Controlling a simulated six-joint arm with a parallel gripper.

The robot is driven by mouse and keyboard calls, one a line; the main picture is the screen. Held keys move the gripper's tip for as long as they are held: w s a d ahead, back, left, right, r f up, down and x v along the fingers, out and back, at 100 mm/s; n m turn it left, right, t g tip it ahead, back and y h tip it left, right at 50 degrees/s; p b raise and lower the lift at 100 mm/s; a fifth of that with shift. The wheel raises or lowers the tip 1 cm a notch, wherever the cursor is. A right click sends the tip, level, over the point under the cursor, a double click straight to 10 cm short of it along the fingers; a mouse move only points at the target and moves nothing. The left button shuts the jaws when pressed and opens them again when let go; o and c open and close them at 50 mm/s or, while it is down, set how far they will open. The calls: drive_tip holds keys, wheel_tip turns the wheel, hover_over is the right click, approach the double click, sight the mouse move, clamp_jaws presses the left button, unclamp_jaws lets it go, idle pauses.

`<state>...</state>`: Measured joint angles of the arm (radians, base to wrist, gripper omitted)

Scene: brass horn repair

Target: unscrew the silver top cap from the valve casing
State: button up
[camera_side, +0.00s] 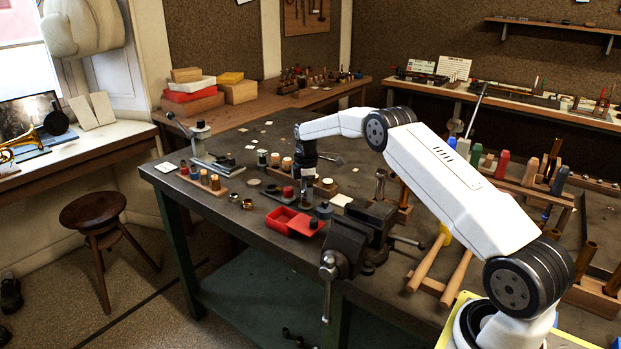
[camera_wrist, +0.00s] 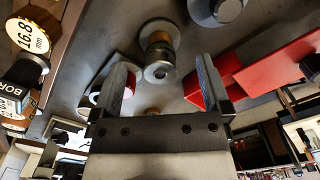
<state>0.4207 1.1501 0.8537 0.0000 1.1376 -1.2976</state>
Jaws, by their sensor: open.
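My gripper (camera_wrist: 161,85) is open, with one finger on each side of the wrist view and nothing held between them. Just beyond the fingertips in the wrist view stands what looks like the valve casing (camera_wrist: 157,38), a short brass-coloured cylinder on a wider round grey base. A round silver piece, apparently the top cap (camera_wrist: 159,73), is on its near end. It appears between the two fingers, with a gap on both sides; the depth between them is hard to tell. In the side view my gripper (camera_side: 306,198) points down over the bench, and I cannot make out the casing clearly there.
A red open tray (camera_side: 293,222) lies close by; it fills the right of the wrist view (camera_wrist: 275,68). A dark vise (camera_side: 350,240) is at the bench's front edge. Labelled plugs (camera_wrist: 28,38) are at the wrist view's left. Small rings (camera_side: 235,200) lie left of the tray.

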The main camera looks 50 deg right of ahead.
idle(0.4)
drive_tip(key=shift+m, duration=2)
drive_tip(key=shift+m, duration=2)
drive_tip(key=shift+m, duration=2)
drive_tip(key=shift+m, duration=2)
